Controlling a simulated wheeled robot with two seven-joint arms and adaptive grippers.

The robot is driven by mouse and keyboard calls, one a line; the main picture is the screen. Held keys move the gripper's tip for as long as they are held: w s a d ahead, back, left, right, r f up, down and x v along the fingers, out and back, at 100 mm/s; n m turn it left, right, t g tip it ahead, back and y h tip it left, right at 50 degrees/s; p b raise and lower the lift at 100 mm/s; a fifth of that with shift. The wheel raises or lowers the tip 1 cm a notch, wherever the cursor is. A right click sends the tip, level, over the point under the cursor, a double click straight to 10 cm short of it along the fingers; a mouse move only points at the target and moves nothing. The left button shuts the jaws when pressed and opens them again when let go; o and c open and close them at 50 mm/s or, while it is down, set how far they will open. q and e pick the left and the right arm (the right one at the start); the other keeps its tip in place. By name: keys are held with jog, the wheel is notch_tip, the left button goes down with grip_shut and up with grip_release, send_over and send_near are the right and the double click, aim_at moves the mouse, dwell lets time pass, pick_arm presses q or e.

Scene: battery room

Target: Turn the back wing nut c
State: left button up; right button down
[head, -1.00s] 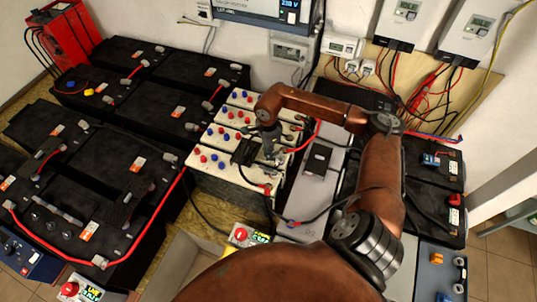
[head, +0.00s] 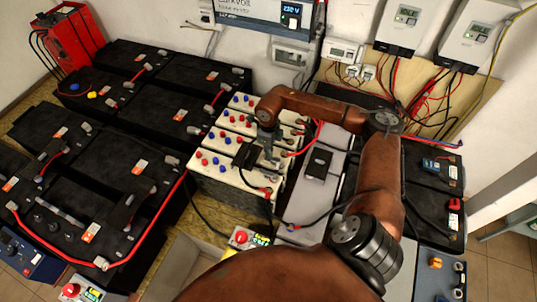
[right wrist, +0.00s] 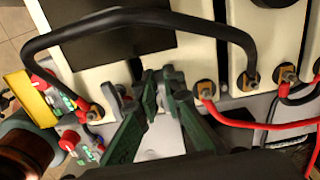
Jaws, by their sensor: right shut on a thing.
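My right gripper (head: 272,157) reaches down to the terminal edge of the white batteries (head: 222,172). In the right wrist view its green fingers (right wrist: 164,80) are closed together at the edge of a white battery. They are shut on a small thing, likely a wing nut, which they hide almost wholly. I cannot tell which way its wings point. Other brass terminals with nuts show beside the fingers, one with a red lead (right wrist: 205,90) and one with a black lead (right wrist: 250,82). My left gripper is not in view.
A stiff black cable (right wrist: 140,20) arches over the battery tops close to the fingers. A red cable (right wrist: 235,122) runs right of them. Large black batteries (head: 112,190) stand at left. Inverters (head: 400,22) hang on the wall behind.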

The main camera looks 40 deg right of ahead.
jog(key=shift+d+m, duration=0.1)
jog(key=shift+m, duration=0.2)
jog(key=c, duration=2.3)
grip_release()
notch_tip(320, 180, up, 12)
jog(key=shift+r, duration=0.1)
notch_tip(320, 180, down, 12)
jog(key=shift+f, duration=0.1)
